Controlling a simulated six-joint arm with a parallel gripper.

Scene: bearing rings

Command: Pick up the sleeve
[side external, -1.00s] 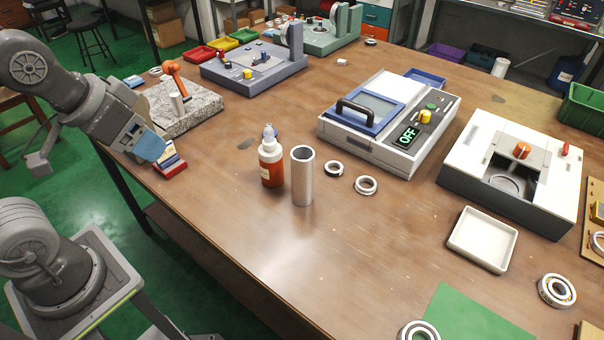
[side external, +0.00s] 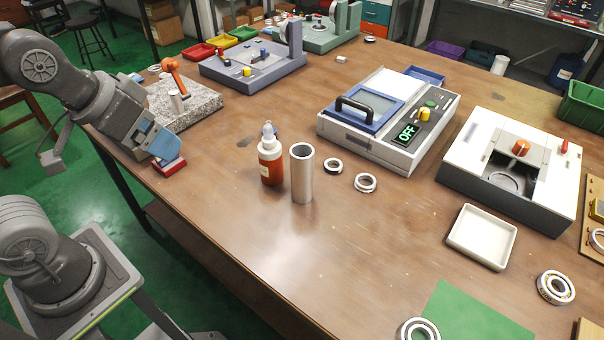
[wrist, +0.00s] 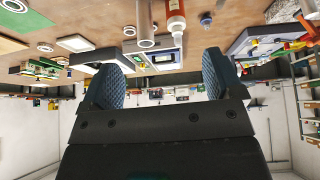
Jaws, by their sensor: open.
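The sleeve (side external: 302,178) is a plain silver metal tube, open at the top. It stands upright on the brown table, just right of a dropper bottle with an orange-red body.
The dropper bottle (side external: 270,163) stands close to the sleeve's left side. Two metal rings (side external: 332,166) (side external: 366,183) lie to its right. A heater box reading OFF (side external: 365,150) stands behind; a white tray (side external: 482,237) is farther right.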

